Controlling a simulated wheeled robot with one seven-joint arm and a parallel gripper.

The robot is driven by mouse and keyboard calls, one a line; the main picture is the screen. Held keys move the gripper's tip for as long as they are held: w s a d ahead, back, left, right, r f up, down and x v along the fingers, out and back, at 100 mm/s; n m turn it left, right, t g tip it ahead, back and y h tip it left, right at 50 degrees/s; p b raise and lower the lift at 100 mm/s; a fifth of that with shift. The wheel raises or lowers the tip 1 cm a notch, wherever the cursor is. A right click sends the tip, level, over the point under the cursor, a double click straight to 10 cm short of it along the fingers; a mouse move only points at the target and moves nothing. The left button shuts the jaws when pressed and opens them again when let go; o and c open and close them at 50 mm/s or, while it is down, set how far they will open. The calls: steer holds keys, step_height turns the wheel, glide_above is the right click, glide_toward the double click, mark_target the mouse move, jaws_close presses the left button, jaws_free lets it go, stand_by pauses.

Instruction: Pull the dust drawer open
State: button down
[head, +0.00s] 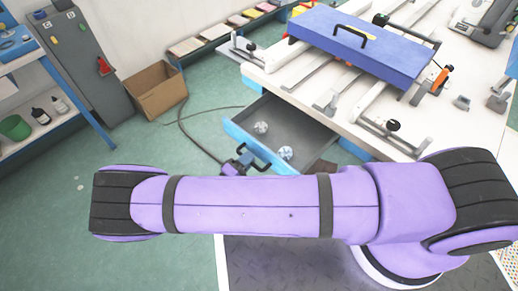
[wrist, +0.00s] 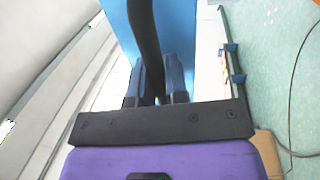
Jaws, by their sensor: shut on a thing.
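The dust drawer (head: 290,115) stands pulled out from under the white worktable in the head view. Its inside is grey and its front panel (head: 238,133) is blue. Two crumpled pale balls (head: 261,127) (head: 285,152) lie in it. My gripper (head: 240,163) is at the black handle (head: 262,154) on the front panel, partly hidden behind my purple arm. In the wrist view my gripper (wrist: 160,83) has its two fingers on either side of the black handle bar (wrist: 145,40), shut on it. The blue front panel (wrist: 180,25) fills the background there.
The white worktable (head: 345,115) carries a blue box-like cover (head: 355,45) and clamps. An open cardboard box (head: 158,92) stands on the green floor at the left back, beside a grey cabinet (head: 85,60). A cable (head: 190,135) lies on the floor. Floor left of the drawer is mostly clear.

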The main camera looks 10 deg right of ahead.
steer(key=shift+r+v, duration=0.2)
steer(key=shift+v, duration=0.85)
steer(key=c, duration=1.1)
jaws_free()
steer(key=v, duration=1.1)
steer(key=shift+r, duration=0.1)
